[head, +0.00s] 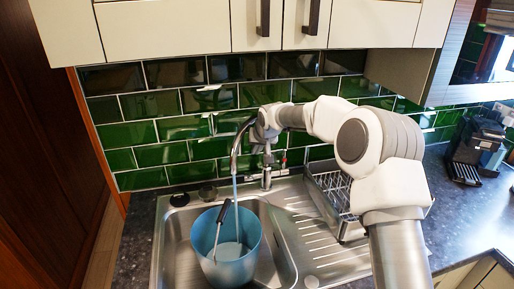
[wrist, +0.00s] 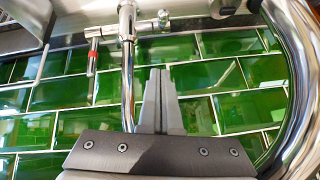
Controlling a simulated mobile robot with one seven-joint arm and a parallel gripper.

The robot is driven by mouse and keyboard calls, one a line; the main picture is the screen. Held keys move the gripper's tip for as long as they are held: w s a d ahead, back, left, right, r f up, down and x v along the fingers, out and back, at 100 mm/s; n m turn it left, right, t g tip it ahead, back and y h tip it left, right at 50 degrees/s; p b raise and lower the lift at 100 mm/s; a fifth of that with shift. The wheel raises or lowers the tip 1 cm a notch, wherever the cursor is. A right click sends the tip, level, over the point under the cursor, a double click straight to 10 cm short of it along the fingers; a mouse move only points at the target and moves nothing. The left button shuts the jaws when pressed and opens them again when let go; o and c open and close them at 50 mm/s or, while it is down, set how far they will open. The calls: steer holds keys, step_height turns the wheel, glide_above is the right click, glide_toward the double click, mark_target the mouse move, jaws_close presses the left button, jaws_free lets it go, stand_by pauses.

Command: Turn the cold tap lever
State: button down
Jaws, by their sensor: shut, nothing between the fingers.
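The chrome mixer tap (head: 266,177) stands behind the sink, and its body shows in the wrist view (wrist: 127,70). A lever with a red band (wrist: 92,60) is on its left there. At the right end of the crossbar is a small chrome knob-like part (wrist: 163,17); I cannot tell whether this is the cold lever. The curved spout (head: 236,152) is also large at the right of the wrist view (wrist: 291,65). A thin bluish stream runs from it into the bucket. My gripper (wrist: 160,73) is shut and empty, its tips just below that knob-like part; contact is unclear.
A blue bucket (head: 227,262) with a dark-gripped handle stands in the sink basin (head: 178,245). A wire dish rack (head: 331,190) is on the drainer at the right. Green tiles (head: 160,132) back the sink closely, and cupboards (head: 165,28) hang above. A coffee machine (head: 478,147) stands far right.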

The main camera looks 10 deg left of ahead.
mark_target(250, 176)
steer(key=shift+w+a+f+p, duration=0.15)
steer(key=shift+a+f+p, duration=0.2)
steer(key=shift+f, duration=1)
steer(key=shift+w+a+f+p, duration=0.15)
steer(key=shift+f+p, duration=0.25)
steer(key=shift+f, duration=1)
steer(key=shift+w+a+f+p, duration=0.1)
steer(key=shift+a+f+p, duration=0.25)
steer(key=shift+f, duration=1)
steer(key=shift+f, duration=0.1)
steer(key=shift+s+d+f+b, duration=0.15)
steer(key=shift+s+f+b, duration=0.25)
steer(key=shift+b, duration=0.5)
steer(key=shift+s+d+f+b, duration=0.1)
steer(key=shift+s+f+b, duration=0.2)
steer(key=shift+b, duration=0.3)
steer(key=shift+r, duration=0.1)
